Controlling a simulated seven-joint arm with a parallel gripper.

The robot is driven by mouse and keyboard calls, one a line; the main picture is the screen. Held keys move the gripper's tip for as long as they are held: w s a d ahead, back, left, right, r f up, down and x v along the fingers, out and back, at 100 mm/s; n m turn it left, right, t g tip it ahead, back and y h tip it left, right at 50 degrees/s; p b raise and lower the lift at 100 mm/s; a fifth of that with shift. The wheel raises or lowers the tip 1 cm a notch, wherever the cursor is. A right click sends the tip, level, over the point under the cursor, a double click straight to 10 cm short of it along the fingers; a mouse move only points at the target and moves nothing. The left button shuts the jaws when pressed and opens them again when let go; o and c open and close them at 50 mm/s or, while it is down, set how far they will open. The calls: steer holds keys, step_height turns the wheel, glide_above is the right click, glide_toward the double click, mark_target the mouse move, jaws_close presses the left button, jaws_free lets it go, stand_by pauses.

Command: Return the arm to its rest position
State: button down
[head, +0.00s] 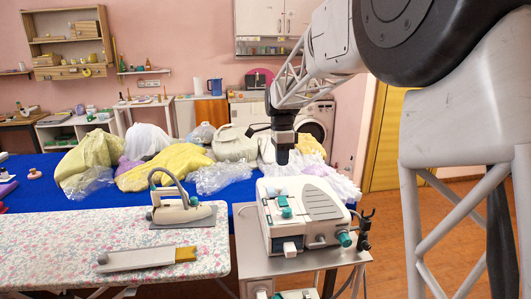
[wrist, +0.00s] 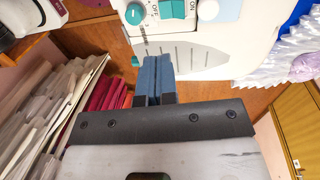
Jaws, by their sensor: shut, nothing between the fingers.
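My gripper (head: 282,156) hangs from my arm at the centre right of the head view, fingers pointing down, above the back of a white machine with teal knobs (head: 312,203). In the wrist view my gripper's blue fingers (wrist: 153,66) are together with nothing between them. The machine's casing (wrist: 200,52) fills the upper middle of that view, beyond the fingertips, with a teal knob and switch marked OFF and ON. I cannot tell the exact gap between fingers and machine, but nothing is held.
The machine stands on a metal table (head: 252,258). An iron (head: 180,211) rests on the floral ironing board (head: 60,232) at left. Behind, a blue table (head: 35,190) carries heaped gowns (head: 180,165) and clear plastic. Books or folders (wrist: 65,105) stand at left in the wrist view.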

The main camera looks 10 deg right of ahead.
steer(key=s+r+n+t, duration=0.25)
steer(key=s+n, duration=0.65)
steer(key=s, duration=1.4)
steer(key=s+f+n+t, duration=0.1)
steer(key=s+f+n, duration=0.2)
steer(key=s, duration=0.7)
steer(key=s+f+n, duration=0.3)
steer(key=s+n, duration=0.2)
steer(key=s, duration=0.6)
steer(key=shift+s+n+t, duration=0.2)
steer(key=shift+n+t, duration=0.15)
steer(key=shift+n, duration=0.05)
